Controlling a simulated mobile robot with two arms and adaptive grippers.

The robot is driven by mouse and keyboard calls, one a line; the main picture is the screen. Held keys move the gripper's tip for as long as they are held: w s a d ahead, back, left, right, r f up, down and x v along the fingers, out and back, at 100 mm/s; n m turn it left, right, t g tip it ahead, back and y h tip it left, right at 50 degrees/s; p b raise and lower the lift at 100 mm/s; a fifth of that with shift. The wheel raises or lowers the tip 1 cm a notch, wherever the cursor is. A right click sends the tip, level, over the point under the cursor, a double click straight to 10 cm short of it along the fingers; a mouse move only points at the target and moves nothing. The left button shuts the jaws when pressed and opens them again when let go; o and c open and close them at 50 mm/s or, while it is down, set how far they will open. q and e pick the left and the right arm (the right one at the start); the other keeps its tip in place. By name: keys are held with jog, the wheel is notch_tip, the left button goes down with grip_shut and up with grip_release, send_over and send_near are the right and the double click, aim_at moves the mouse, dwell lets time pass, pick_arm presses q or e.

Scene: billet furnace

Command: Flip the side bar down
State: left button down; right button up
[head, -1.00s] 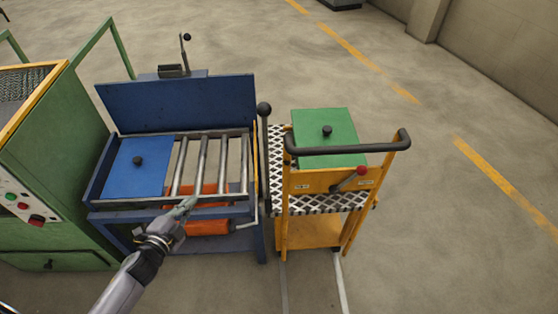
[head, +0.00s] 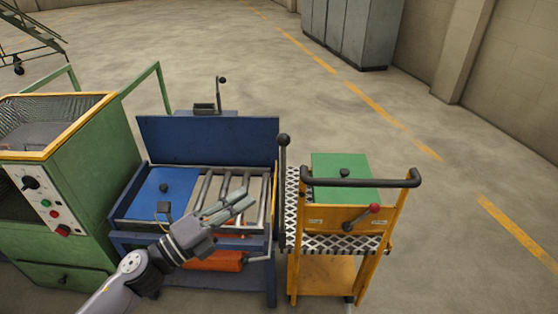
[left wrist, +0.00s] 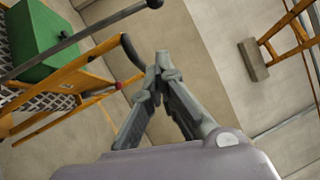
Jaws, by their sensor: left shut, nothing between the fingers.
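The side bar (head: 282,190) is a dark bar with a black ball knob. It stands upright at the right edge of the blue roller table (head: 272,244), between the table and the yellow cart. My left gripper (head: 248,198) is over the rollers, left of the bar and apart from it, its fingers pointing right. It is shut and empty. In the left wrist view, the gripper (left wrist: 164,62) shows its fingertips together, and the side bar (left wrist: 85,38) runs across the upper left with its knob near the top edge. My right gripper is not in view.
The yellow cart (head: 325,270) with a green block (head: 335,166) and black handle stands close on the right. A blue lidded block (head: 150,203) lies on the table's left. The green furnace cabinet (head: 95,185) is at left.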

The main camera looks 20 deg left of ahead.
pick_arm(q)
jog(key=w+a+p+x, duration=0.1)
jog(key=p+x, duration=0.3)
jog(key=x, duration=0.8)
jog(key=shift+w+a+r, duration=0.3)
jog(key=shift+w+a, duration=0.2)
